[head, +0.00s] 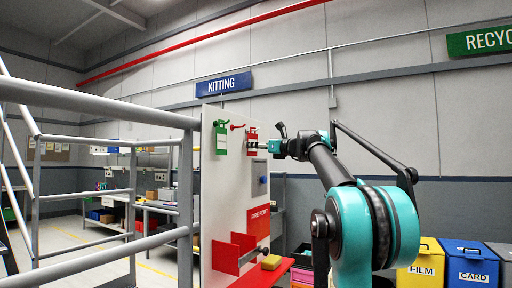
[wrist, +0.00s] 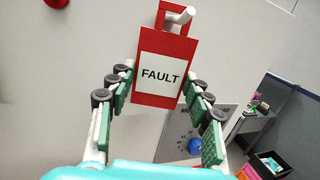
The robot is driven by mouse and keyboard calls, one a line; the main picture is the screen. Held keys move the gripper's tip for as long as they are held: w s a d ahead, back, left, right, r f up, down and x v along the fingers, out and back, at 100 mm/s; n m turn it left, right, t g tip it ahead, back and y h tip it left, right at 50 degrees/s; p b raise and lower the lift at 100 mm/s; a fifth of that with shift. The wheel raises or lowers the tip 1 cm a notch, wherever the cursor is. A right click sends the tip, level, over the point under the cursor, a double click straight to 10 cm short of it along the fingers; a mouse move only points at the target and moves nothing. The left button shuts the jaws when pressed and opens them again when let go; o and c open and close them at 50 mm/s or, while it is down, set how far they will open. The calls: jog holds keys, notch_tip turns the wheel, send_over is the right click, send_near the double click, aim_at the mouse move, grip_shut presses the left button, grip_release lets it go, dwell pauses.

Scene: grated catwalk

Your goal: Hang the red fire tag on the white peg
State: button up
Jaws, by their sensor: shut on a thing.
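A red tag (wrist: 163,70) with a white label reading FAULT is between the fingers of my gripper (wrist: 160,98), near the upper middle of the wrist view. It hangs upright, with a framed opening at its top. A white peg (wrist: 180,17) shows in that opening and seems to pass through it; how deep it sits I cannot tell. In the head view the red tag (head: 252,137) is against the white panel, and my gripper (head: 262,146) reaches it from the right. The fingers are shut on the tag's lower sides.
A green tag (head: 221,138) hangs on the white panel (head: 228,205) left of a red peg (head: 237,126). A grey plate with a blue knob (wrist: 195,146) is below the tag. Grey railings (head: 100,102) stand at left; yellow (head: 420,262) and blue bins are at right.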

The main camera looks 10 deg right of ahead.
dwell(0.3)
jog(key=o, duration=1.4)
jog(key=shift+o, duration=0.2)
jog(key=v, duration=1.2)
